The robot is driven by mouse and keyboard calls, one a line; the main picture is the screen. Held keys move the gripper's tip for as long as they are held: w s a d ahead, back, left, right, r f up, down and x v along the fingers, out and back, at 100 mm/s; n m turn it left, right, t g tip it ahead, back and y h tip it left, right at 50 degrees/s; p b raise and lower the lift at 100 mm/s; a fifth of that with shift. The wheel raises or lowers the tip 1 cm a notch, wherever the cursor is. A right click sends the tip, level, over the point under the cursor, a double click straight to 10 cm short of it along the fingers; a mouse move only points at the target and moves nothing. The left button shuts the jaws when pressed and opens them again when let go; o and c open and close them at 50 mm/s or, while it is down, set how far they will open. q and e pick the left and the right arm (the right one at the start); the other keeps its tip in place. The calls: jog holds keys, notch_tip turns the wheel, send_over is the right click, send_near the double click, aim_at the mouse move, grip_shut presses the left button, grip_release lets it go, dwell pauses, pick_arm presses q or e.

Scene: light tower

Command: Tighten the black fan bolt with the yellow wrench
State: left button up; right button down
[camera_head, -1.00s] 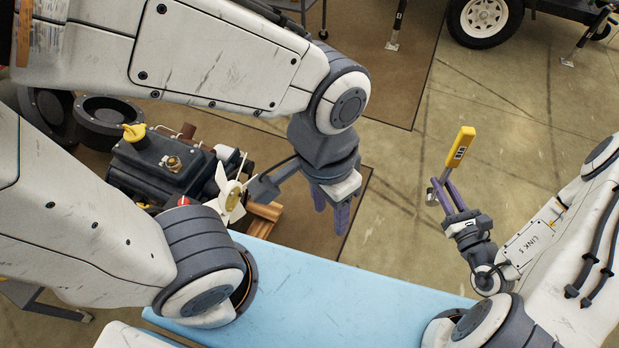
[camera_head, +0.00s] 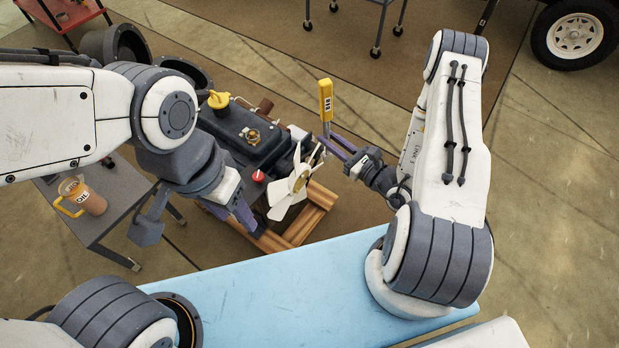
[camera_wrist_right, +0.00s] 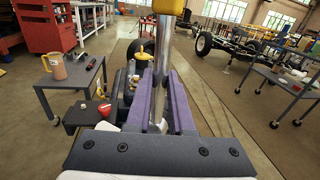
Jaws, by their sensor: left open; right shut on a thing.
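The yellow wrench (camera_head: 326,98) is upright, its yellow handle up, in my right gripper (camera_head: 336,146), which is shut on its metal shaft. The shaft (camera_wrist_right: 164,50) also shows between the purple fingers in the right wrist view. The wrench stands beside the white fan (camera_head: 292,185) on the front of the black engine (camera_head: 245,135); I cannot tell whether it touches. The black fan bolt is too small or hidden to make out. My left gripper (camera_head: 250,222) is open and empty, low in front of the engine, left of the fan.
The engine rests on a wooden frame (camera_head: 305,215). A blue surface (camera_head: 270,270) lies in front. A grey side table (camera_head: 95,205) at the left holds an oil jug (camera_head: 85,198). Open floor lies to the right; a trailer wheel (camera_head: 574,38) stands at the back.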

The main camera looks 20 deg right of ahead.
jog(key=w+f+y+b, duration=0.1)
jog(key=f+b, duration=0.2)
jog(key=b, duration=0.1)
jog(key=w+f+g+y+b, duration=0.1)
jog(key=f+b, duration=0.3)
jog(key=d+f+n+y+b, duration=0.1)
jog(key=f+b, duration=0.3)
jog(key=shift+w+f+g+b, duration=0.15)
jog(key=shift+w+g+b, duration=0.15)
jog(key=shift+w, duration=0.1)
jog(key=d+f+n+g+y+b, duration=0.1)
jog(key=d+f+g+y+b, duration=0.1)
jog(key=f+b, duration=0.6)
jog(key=w+d+f+n+g+y+b, duration=0.1)
jog(key=d+f+g+y+b, duration=0.1)
jog(key=f+b, duration=0.6)
jog(key=shift+w+d+y+b, duration=0.15)
jog(key=shift+d+y+b, duration=0.15)
jog(key=shift+y+b, duration=0.5)
jog(key=a+n+g+h+p, duration=0.1)
jog(key=a+n+h+p, duration=0.2)
jog(key=a+n+p, duration=0.2)
jog(key=a+n, duration=0.2)
jog(key=n, duration=0.1)
jog(key=shift+a+f+g, duration=0.3)
jog(key=shift+f, duration=0.05)
